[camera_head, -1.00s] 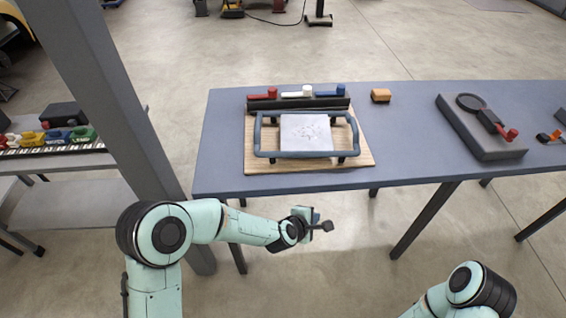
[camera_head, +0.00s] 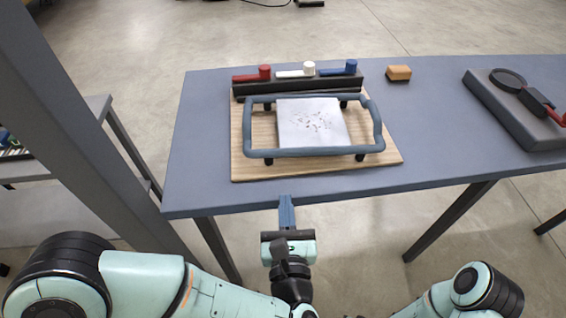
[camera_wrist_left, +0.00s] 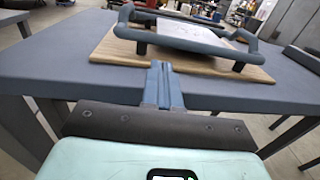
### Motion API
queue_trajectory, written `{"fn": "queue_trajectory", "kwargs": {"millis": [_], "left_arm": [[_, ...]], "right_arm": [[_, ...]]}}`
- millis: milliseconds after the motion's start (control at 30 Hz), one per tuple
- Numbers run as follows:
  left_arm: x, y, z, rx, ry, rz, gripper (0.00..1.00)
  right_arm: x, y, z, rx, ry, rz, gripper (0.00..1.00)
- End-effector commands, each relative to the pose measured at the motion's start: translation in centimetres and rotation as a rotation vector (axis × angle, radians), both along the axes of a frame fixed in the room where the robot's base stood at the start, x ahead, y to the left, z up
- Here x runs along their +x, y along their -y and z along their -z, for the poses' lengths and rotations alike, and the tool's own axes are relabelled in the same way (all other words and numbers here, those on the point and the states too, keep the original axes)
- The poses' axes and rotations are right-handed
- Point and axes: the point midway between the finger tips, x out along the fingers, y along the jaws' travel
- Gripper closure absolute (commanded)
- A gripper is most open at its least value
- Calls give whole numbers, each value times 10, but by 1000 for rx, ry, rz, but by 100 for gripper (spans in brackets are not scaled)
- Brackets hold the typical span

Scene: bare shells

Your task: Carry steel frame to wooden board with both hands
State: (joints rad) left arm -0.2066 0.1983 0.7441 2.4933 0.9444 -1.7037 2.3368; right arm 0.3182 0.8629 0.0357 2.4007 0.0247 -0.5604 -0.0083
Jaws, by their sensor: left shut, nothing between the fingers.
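The steel frame (camera_head: 316,152), a blue-grey tube loop on dark feet, stands on the wooden board (camera_head: 320,169) on the table. A pale speckled plate (camera_head: 312,122) lies within its outline. The frame (camera_wrist_left: 180,42) and board (camera_wrist_left: 112,50) also show in the left wrist view. My left gripper (camera_head: 286,203) is at the table's near edge, short of the board and apart from the frame. Its blue fingers (camera_wrist_left: 161,75) are together and empty, pointing toward the frame. My right gripper is out of view; only part of my right arm shows at the bottom right.
A dark rack (camera_head: 297,84) with red, white and blue handled tools runs behind the frame. An orange-brown block (camera_head: 398,73) and a grey case (camera_head: 512,115) sit to the right on the table (camera_head: 430,135). A grey post (camera_head: 60,120) stands at left.

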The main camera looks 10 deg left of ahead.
Motion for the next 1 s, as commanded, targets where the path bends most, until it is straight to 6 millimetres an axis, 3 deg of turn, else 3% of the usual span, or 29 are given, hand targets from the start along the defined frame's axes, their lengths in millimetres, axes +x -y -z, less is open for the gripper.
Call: {"fn": "queue_trajectory", "kwargs": {"millis": [300, 500, 1000], "left_arm": [[67, -17, 1, 2, -3, -5, 100], [94, -23, 1, 1, -2, -2, 100], [103, -24, 1, 3, -3, 0, 100]], "right_arm": [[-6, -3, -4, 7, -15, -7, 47], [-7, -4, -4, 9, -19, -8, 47], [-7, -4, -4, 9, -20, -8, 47]]}}
